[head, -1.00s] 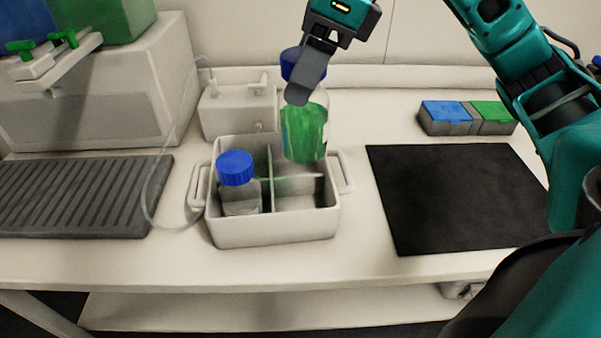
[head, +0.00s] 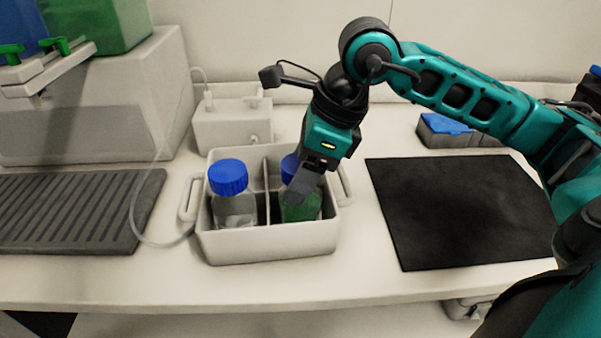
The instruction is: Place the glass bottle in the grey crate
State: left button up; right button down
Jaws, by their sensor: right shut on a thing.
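The glass bottle (head: 300,208) has a blue cap and green contents. It stands about upright inside the right side of the grey crate (head: 265,247), with its lower part hidden by the crate's front wall. My right gripper (head: 300,190) is shut on the glass bottle near its neck, reaching down from above and hiding part of the cap. A second blue-capped bottle (head: 232,205), with clear contents, stands in the left side of the crate. I cannot tell whether the held bottle touches the crate floor. My left gripper is not in view.
A black mat (head: 465,210) lies right of the crate, bare. A blue-lidded box (head: 445,125) stands behind it. A ribbed dark tray (head: 75,210) is at the left. A small pale device (head: 230,125) with a thin tube stands behind the crate.

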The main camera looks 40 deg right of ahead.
jog(key=shift+r, duration=0.1)
jog(key=c, duration=0.7)
grip_release()
jog(key=o, duration=0.3)
jog(key=shift+o, duration=0.6)
